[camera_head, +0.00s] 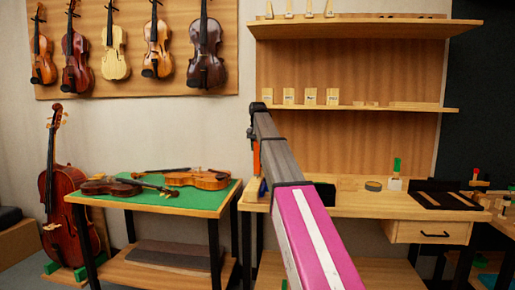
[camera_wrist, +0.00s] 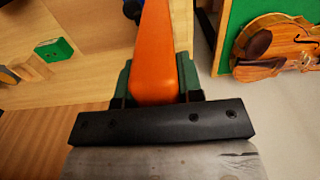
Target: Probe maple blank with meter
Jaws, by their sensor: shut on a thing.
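My gripper (camera_wrist: 155,88) is shut on an orange handle-like body (camera_wrist: 154,45), which looks like the meter. It runs away from the fingers toward the top of the wrist view, and its far end is out of frame. In the head view a sliver of the orange meter (camera_head: 256,158) shows beside my arm, at the left end of the workbench; my gripper is mostly hidden there. Several small pale labelled wood blocks (camera_head: 289,96) stand on the middle shelf. I cannot tell which piece is the maple blank.
A green box (camera_wrist: 53,49) lies on wood at the left in the wrist view. Violins lie on the green-topped table (camera_head: 140,205); a cello (camera_head: 68,200) stands at the left.

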